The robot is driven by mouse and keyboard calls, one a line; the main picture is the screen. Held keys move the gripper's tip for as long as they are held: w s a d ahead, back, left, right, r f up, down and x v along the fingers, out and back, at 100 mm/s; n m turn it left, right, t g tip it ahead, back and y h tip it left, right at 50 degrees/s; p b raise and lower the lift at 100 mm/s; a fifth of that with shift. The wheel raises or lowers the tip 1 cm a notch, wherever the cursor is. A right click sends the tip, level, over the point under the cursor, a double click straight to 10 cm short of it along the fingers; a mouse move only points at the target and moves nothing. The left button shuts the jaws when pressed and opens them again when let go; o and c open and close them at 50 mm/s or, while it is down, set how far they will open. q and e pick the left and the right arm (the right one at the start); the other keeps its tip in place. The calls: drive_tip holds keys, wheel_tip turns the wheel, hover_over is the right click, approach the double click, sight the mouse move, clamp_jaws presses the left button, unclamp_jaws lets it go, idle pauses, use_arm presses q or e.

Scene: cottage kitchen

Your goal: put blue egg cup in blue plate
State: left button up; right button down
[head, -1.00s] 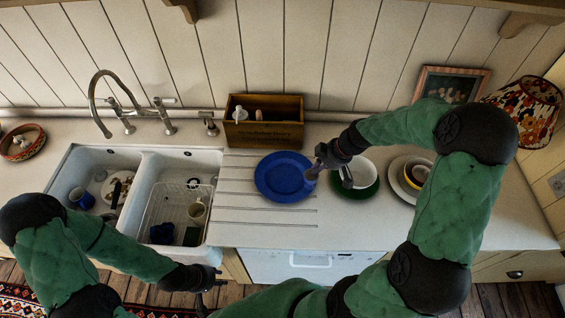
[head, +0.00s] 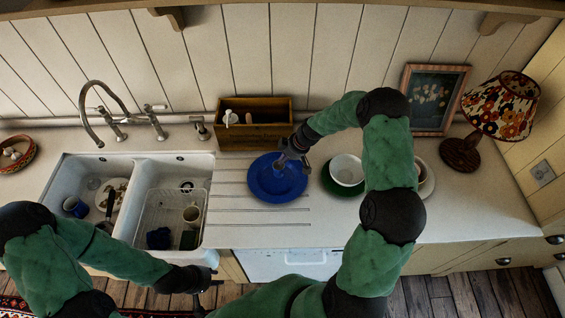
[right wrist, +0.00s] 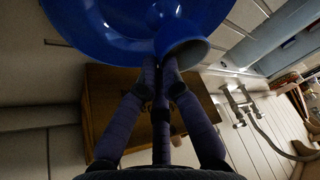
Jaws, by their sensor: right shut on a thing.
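The blue plate (head: 262,188) lies on the grooved drainboard right of the sink. My right gripper (head: 285,161) reaches over the plate's far right part. In the right wrist view the right gripper (right wrist: 163,72) is shut on the blue egg cup (right wrist: 184,46), its fingers at the cup's near side. The blue plate (right wrist: 95,38) fills the view behind the cup. I cannot tell whether the cup touches the plate. My left gripper (head: 204,302) is low in front of the counter, away from the plate; its fingers are too small to read.
A white bowl (head: 347,169) on a green plate (head: 329,182) stands right of the blue plate. A wooden box (head: 262,133) is behind it. The double sink (head: 128,215) is left, holding dishes. A lamp (head: 497,108) and framed picture (head: 432,98) stand at right.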

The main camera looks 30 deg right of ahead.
drive_tip(key=shift+w+f+p, duration=0.25)
drive_tip(key=shift+f+p, duration=0.05)
drive_tip(key=shift+f, duration=0.75)
drive_tip(key=shift+w+f+p, duration=0.2)
drive_tip(key=shift+f+p, duration=0.05)
drive_tip(key=shift+f, duration=0.8)
drive_tip(key=shift+a, duration=0.1)
drive_tip(key=shift+f+b, duration=0.3)
drive_tip(key=shift+b, duration=0.25)
drive_tip(key=c, duration=1.4)
unclamp_jaws()
